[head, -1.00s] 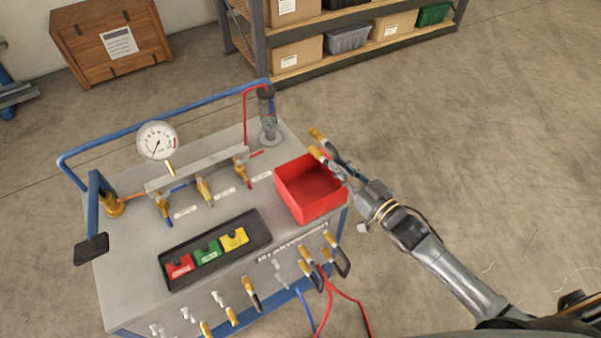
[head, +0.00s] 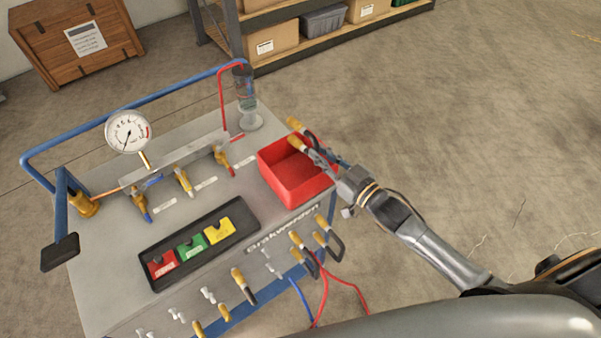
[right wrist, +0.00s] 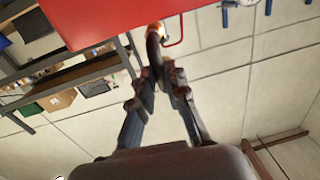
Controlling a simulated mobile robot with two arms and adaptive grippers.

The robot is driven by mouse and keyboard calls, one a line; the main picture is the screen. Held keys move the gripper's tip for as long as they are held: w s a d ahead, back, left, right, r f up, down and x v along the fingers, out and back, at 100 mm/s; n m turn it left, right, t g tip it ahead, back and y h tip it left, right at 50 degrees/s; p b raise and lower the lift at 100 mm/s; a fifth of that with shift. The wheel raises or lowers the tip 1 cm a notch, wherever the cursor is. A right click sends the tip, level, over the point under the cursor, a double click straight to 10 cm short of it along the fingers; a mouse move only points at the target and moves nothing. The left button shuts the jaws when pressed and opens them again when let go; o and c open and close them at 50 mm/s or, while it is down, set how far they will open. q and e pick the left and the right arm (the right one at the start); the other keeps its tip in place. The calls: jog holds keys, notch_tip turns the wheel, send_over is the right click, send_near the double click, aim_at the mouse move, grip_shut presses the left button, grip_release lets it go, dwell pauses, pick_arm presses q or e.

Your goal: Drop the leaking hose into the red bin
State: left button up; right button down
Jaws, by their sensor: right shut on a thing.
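My right gripper (head: 322,160) is at the bin's right rim and is shut on a short dark hose with brass ends (head: 294,123). In the right wrist view, the gripper (right wrist: 160,72) grips the dark hose (right wrist: 153,45) beside the red bin wall (right wrist: 115,18). Much of the hose is hidden by the fingers, and no leak can be made out. My left gripper is not in view.
The grey cart top (head: 110,275) carries a pressure gauge (head: 127,132), brass valves, a clear cylinder (head: 246,100) and a black tray (head: 160,284) with coloured blocks. Several hoses hang at its front side. Floor is free to the right; a shelf (head: 330,42) stands behind.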

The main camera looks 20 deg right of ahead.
jog(key=c, duration=1.3)
grip_release()
jog(key=shift+r, duration=0.1)
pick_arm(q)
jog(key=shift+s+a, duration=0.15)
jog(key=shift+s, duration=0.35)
pick_arm(e)
jog(key=v, duration=1.2)
